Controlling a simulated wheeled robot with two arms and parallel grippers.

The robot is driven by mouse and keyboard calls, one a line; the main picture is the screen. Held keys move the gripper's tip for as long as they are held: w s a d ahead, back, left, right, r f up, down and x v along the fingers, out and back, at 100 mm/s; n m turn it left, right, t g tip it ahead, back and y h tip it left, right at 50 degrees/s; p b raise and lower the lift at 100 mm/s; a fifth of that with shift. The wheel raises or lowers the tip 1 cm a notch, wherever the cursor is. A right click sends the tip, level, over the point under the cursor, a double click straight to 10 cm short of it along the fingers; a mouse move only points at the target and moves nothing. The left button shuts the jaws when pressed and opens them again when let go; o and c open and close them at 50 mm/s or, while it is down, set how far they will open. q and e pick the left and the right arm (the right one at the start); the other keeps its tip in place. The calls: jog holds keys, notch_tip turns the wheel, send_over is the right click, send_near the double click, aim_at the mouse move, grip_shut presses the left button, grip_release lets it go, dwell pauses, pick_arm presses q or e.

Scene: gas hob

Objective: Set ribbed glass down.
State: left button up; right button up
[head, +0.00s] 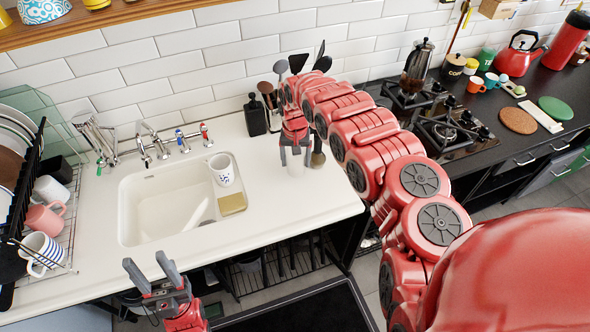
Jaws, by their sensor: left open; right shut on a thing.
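The ribbed glass (296,169) shows as a small pale shape between the fingers of my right gripper (296,154). The gripper is shut on it from above, over the white counter right of the sink. The glass looks upright; I cannot tell whether its base touches the counter, and its ribs are too small to make out. My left gripper (148,268) is open and empty, low in front of the sink's front edge.
The sink (130,213) holds a patterned white cup (221,170) at its right ledge, near a yellow sponge (232,204). A dark bottle (254,116) and utensils stand behind my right gripper. The counter (290,206) in front is clear. The hob (452,130) lies to the right.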

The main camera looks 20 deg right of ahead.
aim_at(296, 166)
jog(key=shift+f+b, duration=0.65)
jog(key=shift+f, duration=0.8)
jog(key=o, duration=1.4)
jog(key=shift+o, duration=0.2)
